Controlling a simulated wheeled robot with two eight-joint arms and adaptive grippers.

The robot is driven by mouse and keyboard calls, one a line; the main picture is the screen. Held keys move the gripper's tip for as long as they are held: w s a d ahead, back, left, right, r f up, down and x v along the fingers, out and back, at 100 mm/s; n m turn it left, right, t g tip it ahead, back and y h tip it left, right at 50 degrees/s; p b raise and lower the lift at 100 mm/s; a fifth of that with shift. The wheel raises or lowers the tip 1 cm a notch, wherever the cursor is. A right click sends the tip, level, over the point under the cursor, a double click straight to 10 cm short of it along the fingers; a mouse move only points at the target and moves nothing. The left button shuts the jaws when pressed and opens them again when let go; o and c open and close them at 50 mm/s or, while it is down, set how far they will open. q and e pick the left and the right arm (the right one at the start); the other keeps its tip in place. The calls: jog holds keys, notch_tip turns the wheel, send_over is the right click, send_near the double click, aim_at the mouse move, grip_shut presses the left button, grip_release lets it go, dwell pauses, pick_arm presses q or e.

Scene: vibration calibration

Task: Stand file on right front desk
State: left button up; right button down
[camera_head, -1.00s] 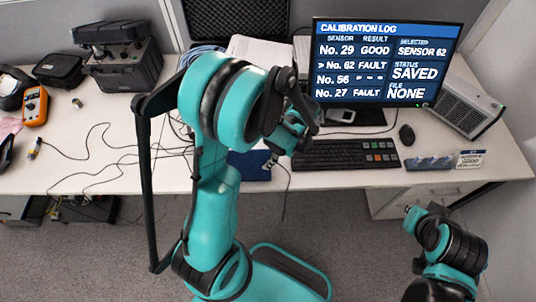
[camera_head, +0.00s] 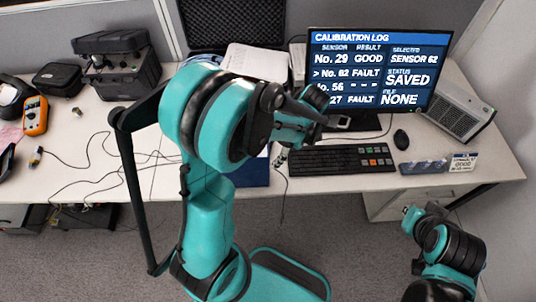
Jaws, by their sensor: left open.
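A dark blue file (camera_head: 252,175) lies flat on the front part of the desk, just left of the keyboard. My left arm covers part of it. My left gripper (camera_head: 283,156) hangs downward from the wrist, close to the file's right side and the keyboard's left end. It is open and appears empty; its fingertips are small and partly hidden in this view. I cannot tell whether they touch anything. My right arm is at the lower right, in front of the desk, and no fingers of it show.
The desk (camera_head: 90,180) carries a keyboard (camera_head: 342,159), a monitor (camera_head: 372,72), a mouse (camera_head: 401,139), a small label stand (camera_head: 462,162) and a grey device (camera_head: 458,108) at right. Papers (camera_head: 255,61) lie behind my arm. Cables cross the left side.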

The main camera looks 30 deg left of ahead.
pick_arm(q)
jog(key=s+d+r+m+t+h, duration=0.1)
jog(key=s+r+m+t, duration=0.1)
jog(key=m, duration=0.6)
jog(key=s+d+r+m+t+h, duration=0.1)
jog(key=s+d+r+m+t, duration=0.1)
jog(key=r+m+t, duration=0.2)
jog(key=s+d+r+m+t+h+p, duration=0.1)
jog(key=s+r+m+t+h, duration=0.1)
jog(key=r+m, duration=0.6)
jog(key=m+t, duration=0.1)
jog(key=m, duration=0.3)
jog(key=shift+s+d+t, duration=0.3)
jog(key=shift+f, duration=0.1)
notch_tip(320, 180, down, 4)
jog(key=b, duration=0.4)
jog(key=shift+f, duration=0.1)
